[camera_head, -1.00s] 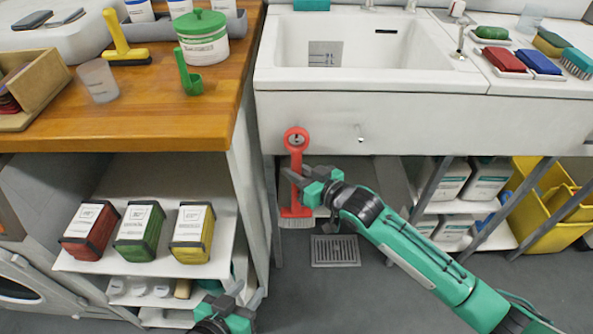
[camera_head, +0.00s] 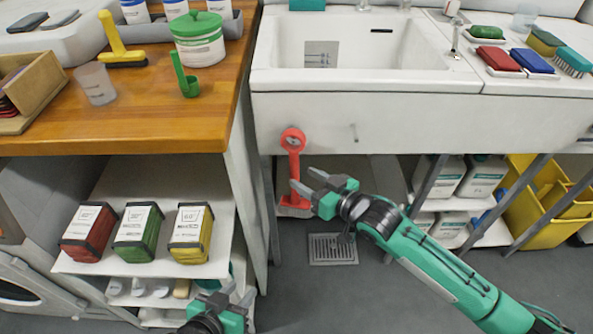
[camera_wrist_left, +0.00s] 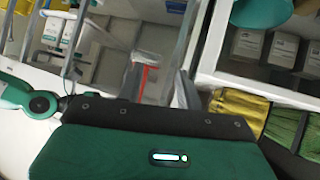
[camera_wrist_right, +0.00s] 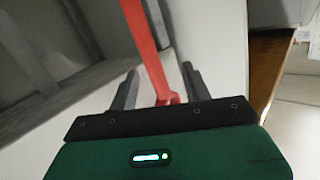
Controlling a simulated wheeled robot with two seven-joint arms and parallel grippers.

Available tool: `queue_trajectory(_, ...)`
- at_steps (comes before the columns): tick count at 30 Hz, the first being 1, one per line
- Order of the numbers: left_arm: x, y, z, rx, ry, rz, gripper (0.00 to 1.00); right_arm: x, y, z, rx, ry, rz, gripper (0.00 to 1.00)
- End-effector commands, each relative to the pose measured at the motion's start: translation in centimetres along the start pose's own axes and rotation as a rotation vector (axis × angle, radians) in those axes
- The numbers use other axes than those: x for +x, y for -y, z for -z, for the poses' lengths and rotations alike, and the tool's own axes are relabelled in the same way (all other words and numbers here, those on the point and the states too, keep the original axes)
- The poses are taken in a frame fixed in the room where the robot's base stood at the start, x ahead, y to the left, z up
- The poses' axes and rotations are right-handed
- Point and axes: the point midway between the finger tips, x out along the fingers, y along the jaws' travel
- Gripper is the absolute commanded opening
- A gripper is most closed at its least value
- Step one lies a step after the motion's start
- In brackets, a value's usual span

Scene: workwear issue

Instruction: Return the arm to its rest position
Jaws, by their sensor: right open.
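My right gripper (camera_head: 303,180) is open and empty, just right of the brush's lower part. In the right wrist view the red handle (camera_wrist_right: 145,45) shows beyond and between the two spread fingers (camera_wrist_right: 160,90). My left gripper (camera_head: 239,292) is low at the bottom of the head view, in front of the shelf unit. Its fingers are apart with nothing visible between them.
The white sink (camera_head: 420,103) stands behind my right arm. The wooden counter (camera_head: 130,118) and a shelf (camera_head: 150,255) with red, green and yellow packs are at left. Yellow bins (camera_head: 540,215) and white jugs are under the sink. The floor around the drain grate (camera_head: 333,249) is clear.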

Motion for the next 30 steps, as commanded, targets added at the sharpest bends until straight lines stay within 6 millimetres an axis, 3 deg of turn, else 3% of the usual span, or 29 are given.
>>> queue_trajectory(6, -0.8, 1.0, -0.3, 0.003, 0.087, 0.028, 0.36, -5.0, 0.0, 0.1, -0.001, 0.002, -0.001, 0.49)
queue_trajectory(12, -1.2, 1.6, -0.6, 0.004, 0.133, 0.042, 0.36, -7.8, 0.0, 0.1, -0.001, 0.0, -0.001, 0.49)
queue_trajectory(24, -1.3, 1.8, -0.8, 0.004, 0.15, 0.048, 0.36, -8.7, 0.1, 0.0, 0.001, 0.0, 0.0, 0.49)
queue_trajectory(30, -1.3, 1.8, -0.8, 0.004, 0.15, 0.047, 0.36, -9.2, 2.3, -1.9, 0.022, 0.033, -0.035, 0.49)
